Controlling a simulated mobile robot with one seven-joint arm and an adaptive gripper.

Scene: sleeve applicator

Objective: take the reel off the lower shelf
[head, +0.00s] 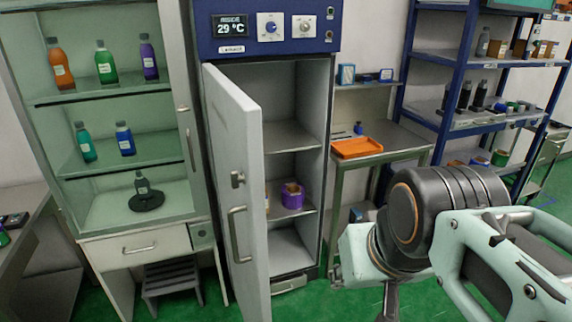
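A purple reel (292,195) sits on the lower shelf (285,213) inside the tall cabinet with the blue control panel. The cabinet door (238,190) stands open and hides the left part of the inside. Another small tan thing shows just behind the door's edge, too little to identify. My arm is at the right, in front of the table, apart from the reel. A dark part at its lower end, perhaps my gripper (390,302), is mostly hidden, and its fingers cannot be made out.
A steel table (395,147) with an orange tray (357,148) stands right of the cabinet. A blue rack (462,122) with bottles and boxes is farther right. A glass-front cabinet (125,180) with bottles and a grey step stool (170,280) are at left. Green floor shows between.

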